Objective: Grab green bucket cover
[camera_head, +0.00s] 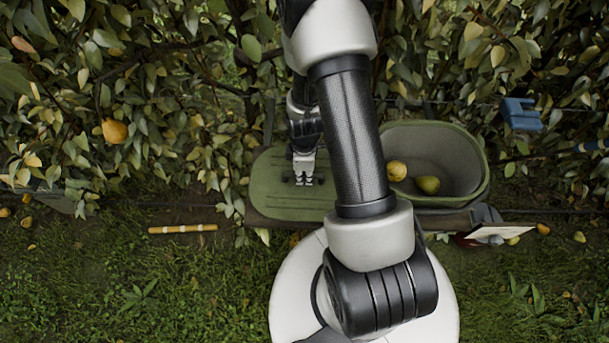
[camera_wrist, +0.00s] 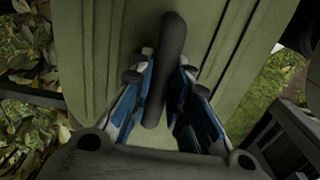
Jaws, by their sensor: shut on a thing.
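The green bucket cover (camera_head: 275,205) lies flat on a dark bench left of the open green bucket (camera_head: 481,178). My gripper (camera_head: 304,181) is over the right half of the cover. In the wrist view the ribbed green cover (camera_wrist: 100,45) fills most of the background. Its dark upright handle (camera_wrist: 172,50) stands between the blue and white fingers of my gripper (camera_wrist: 165,95), which are shut on it. My arm hides part of the bucket's left side and the cover's right edge in the head view.
A yellow pear (camera_head: 397,171) and a greenish pear (camera_head: 428,185) lie in the bucket. A leafy hedge (camera_head: 200,90) stands close behind. A blue object (camera_head: 520,113) sits at upper right. A striped stick (camera_head: 183,229) lies left, with open grass (camera_head: 130,290) in front.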

